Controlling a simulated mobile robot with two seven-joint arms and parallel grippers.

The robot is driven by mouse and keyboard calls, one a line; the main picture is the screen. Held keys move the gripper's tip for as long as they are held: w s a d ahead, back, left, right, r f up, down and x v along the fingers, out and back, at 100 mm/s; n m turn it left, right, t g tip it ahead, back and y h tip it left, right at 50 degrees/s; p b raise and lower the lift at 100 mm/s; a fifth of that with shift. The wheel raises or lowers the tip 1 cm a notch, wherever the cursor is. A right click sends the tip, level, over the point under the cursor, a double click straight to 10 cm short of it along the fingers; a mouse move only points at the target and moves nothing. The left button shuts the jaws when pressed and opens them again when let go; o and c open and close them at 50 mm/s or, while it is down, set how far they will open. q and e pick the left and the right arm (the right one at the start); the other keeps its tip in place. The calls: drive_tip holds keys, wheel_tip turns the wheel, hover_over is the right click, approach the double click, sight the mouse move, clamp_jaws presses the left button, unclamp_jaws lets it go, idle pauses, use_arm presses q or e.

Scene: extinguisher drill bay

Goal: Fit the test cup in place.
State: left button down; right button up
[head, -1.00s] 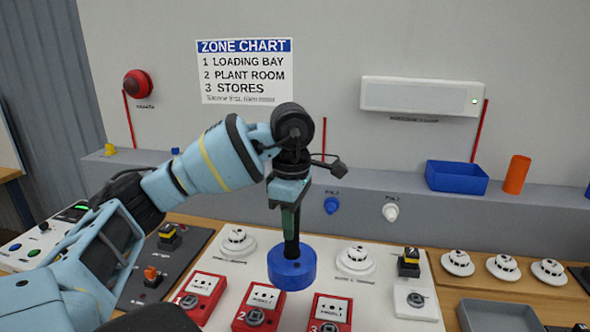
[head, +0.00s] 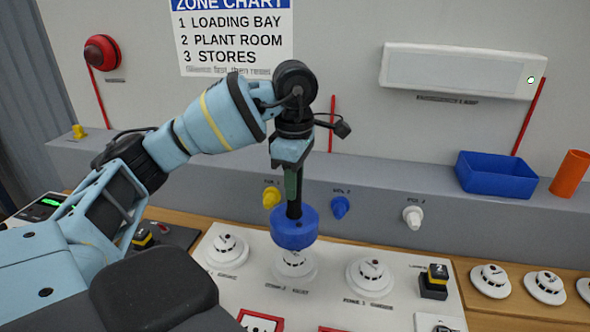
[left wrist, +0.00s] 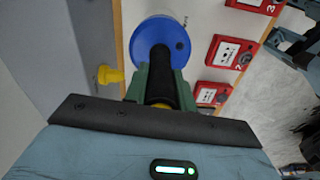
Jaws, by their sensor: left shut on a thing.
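The test cup (head: 294,229) is blue and round, on a black handle. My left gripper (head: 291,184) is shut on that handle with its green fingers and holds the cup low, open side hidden. In the head view the cup overlaps the top of the middle white detector (head: 295,268) on the panel; I cannot tell whether they touch. In the left wrist view the cup (left wrist: 153,38) shows beyond the fingers (left wrist: 161,88) and hides what is under it. My right gripper is not in view.
White detectors stand left (head: 227,251) and right (head: 370,277) of the middle one. Yellow (head: 271,197), blue (head: 340,207) and white (head: 413,217) pegs stick out behind. A yellow-black switch (head: 434,281), blue bin (head: 497,177) and orange cylinder (head: 570,176) are to the right.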

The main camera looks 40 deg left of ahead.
use_arm(q)
drive_tip(key=shift+w, duration=0.1)
drive_tip(key=shift+r, duration=0.1)
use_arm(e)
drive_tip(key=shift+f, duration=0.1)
use_arm(q)
drive_tip(key=shift+f+b, duration=0.3)
drive_tip(key=shift+f, duration=0.55)
wheel_tip(320, 180, down, 2)
drive_tip(key=shift+f+b, duration=0.1)
drive_tip(key=shift+b, duration=0.35)
drive_tip(key=shift+f+b, duration=0.3)
drive_tip(key=shift+f, duration=0.4)
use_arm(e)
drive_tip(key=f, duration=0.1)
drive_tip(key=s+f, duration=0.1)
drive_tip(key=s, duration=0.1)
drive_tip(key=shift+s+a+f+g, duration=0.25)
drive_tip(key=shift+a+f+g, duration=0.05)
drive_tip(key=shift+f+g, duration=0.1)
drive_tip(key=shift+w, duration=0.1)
